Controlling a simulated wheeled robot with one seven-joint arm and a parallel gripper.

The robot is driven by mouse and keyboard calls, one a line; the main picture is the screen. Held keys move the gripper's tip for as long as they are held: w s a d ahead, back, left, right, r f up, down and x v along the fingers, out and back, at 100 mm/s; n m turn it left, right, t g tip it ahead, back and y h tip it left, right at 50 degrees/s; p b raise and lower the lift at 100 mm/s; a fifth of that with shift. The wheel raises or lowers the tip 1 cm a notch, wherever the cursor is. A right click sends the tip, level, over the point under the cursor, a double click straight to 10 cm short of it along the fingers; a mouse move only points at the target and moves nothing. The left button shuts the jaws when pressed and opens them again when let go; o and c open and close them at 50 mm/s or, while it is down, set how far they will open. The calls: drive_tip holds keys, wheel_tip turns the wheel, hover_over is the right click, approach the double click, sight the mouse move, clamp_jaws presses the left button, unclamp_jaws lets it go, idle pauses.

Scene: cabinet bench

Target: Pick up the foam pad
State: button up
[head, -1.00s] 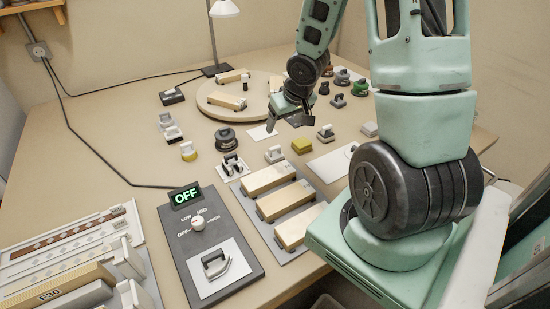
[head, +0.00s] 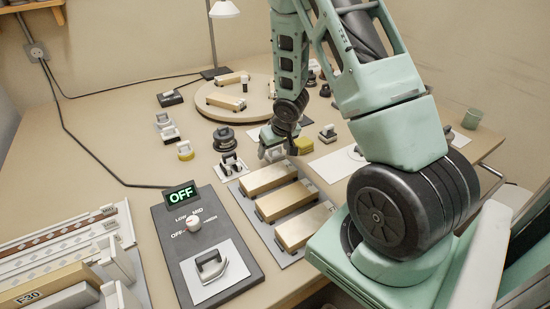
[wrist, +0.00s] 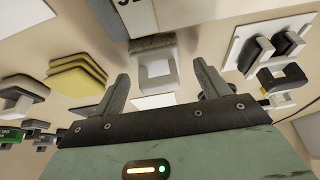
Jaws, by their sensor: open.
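My gripper (head: 275,152) is open and empty, low over the bench behind the wooden-topped blocks. In the wrist view its two fingers (wrist: 162,68) are spread. A small pale block with a fuzzy grey pad along one edge (wrist: 152,46) shows between and just beyond the fingertips; it looks like the foam pad, though I cannot be sure. The gripper hides it in the head view. A layered yellow pad (wrist: 76,74) lies left of the fingers in the wrist view, and beside the gripper on the right in the head view (head: 304,146).
A white plate with black clips (head: 231,167) stands just left of the gripper. Several wooden-topped blocks (head: 268,178) lie in front on a grey mat. A control box reading OFF (head: 181,196) is at front left. A white sheet (head: 335,165) lies to the right.

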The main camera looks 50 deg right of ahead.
drive_tip(key=shift+w+f, duration=0.2)
drive_tip(key=shift+f, duration=0.35)
drive_tip(key=c, duration=1.1)
drive_tip(key=shift+o, duration=0.2)
drive_tip(key=shift+r, duration=0.15)
wheel_tip(320, 180, up, 10)
drive_tip(key=p, duration=0.3)
drive_tip(key=shift+p, duration=0.35)
